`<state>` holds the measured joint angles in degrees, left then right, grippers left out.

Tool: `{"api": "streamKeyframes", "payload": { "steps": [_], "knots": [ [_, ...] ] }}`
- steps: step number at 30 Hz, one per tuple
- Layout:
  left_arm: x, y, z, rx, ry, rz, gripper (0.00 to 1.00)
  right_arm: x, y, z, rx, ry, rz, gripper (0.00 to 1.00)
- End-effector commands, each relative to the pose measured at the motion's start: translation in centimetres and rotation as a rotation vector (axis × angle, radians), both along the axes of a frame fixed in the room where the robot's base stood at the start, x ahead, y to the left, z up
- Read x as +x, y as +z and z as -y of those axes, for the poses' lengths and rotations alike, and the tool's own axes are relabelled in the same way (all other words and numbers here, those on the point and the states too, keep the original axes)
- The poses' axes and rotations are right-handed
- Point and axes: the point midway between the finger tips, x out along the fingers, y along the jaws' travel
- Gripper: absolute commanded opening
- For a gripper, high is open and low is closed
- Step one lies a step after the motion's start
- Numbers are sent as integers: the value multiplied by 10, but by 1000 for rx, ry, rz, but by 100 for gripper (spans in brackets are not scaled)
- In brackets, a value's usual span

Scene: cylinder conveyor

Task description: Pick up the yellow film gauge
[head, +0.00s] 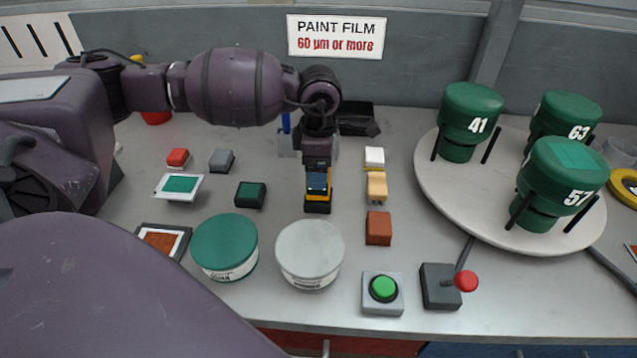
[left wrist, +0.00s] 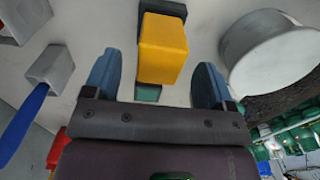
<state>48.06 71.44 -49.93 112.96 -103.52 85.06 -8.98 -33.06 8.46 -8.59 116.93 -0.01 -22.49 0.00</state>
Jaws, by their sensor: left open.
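The yellow film gauge (head: 318,198) stands on a dark base on the grey bench, straight under my left gripper (head: 318,182). In the left wrist view the yellow gauge (left wrist: 163,47) shows between the two blue fingers of my left gripper (left wrist: 158,75), with a gap on each side. The left gripper is open, pointing down, and holds nothing. In the head view the gripper hides the gauge's upper part. I cannot tell how deep the gauge sits between the fingers. My right gripper is not in view.
Two round tins, green (head: 224,246) and grey (head: 309,252), stand in front of the gauge. Small blocks, including a brown one (head: 378,228), lie on both sides. A button box (head: 382,292) and a lever (head: 441,287) are near the front edge. A turntable (head: 440,190) carries green cylinders at right.

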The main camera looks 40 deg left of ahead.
Motion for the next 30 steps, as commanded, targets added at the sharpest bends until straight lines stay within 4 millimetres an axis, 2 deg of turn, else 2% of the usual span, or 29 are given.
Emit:
{"api": "streamKeyframes", "payload": {
  "steps": [6,14,25,30],
  "knots": [
    [-1,-31,-1,0,1,-2,78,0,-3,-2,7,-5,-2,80],
    [-1,-34,-1,1,0,1,78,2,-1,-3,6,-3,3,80],
    [-1,-33,-1,0,1,0,22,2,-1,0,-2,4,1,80],
    [-1,-33,-1,0,1,1,22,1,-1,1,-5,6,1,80]
  ]
}}
